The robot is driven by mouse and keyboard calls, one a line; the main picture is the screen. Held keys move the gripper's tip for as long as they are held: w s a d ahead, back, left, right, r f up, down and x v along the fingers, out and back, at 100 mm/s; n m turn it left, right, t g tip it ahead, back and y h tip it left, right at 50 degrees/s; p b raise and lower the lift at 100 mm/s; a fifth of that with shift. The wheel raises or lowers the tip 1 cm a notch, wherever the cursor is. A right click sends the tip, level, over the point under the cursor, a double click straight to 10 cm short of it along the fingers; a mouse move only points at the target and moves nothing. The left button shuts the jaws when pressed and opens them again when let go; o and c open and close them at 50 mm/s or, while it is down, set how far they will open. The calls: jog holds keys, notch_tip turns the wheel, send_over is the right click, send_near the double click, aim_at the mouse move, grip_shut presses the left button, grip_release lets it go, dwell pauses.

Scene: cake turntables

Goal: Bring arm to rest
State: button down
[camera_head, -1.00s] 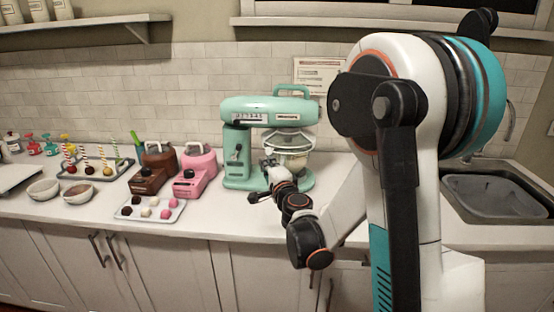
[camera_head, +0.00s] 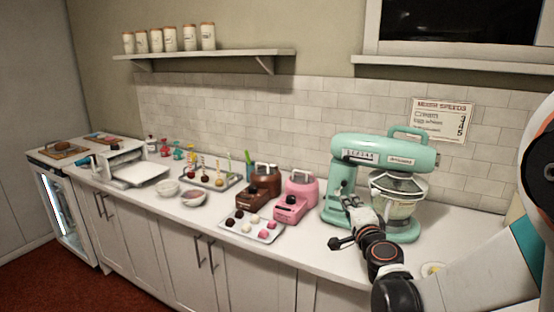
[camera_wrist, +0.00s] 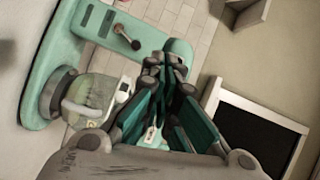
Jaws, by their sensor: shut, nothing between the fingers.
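My gripper (camera_head: 352,203) is at the right of the counter, in front of the mint-green stand mixer (camera_head: 386,162). In the wrist view, my gripper (camera_wrist: 170,62) has its teal and black fingers together with nothing between them. The mixer (camera_wrist: 65,60) shows there at the left, turned on its side. I cannot tell whether the fingers touch the mixer. My arm bends in from the right edge of the head view.
A pink machine (camera_head: 297,196) and a brown machine (camera_head: 264,183) stand left of the mixer. A tray of cake balls (camera_head: 250,228) lies before them. Two bowls and a rack of cake pops are farther left. A shelf (camera_head: 215,54) holds several jars. A dark window is upper right.

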jog(key=s+a+r+n+g+y, duration=0.3)
jog(key=s+a+n+g+y, duration=0.1)
jog(key=s+a+n, duration=0.7)
jog(key=s+d+f+n+g+h, duration=0.1)
jog(key=s+d+f+g, duration=0.1)
jog(key=s, duration=0.5)
jog(key=s+d+f+n+g+h, duration=0.1)
jog(key=s+d+f+n+g, duration=0.1)
jog(key=s, duration=0.5)
jog(key=s+d+f+n+g+h, duration=0.1)
jog(key=s+d+f+g+h, duration=0.1)
jog(key=s, duration=0.6)
jog(key=shift+d+f+n+g, duration=0.4)
jog(key=shift+d+f, duration=0.45)
jog(key=shift+f, duration=0.1)
jog(key=c, duration=2.4)
grip_release()
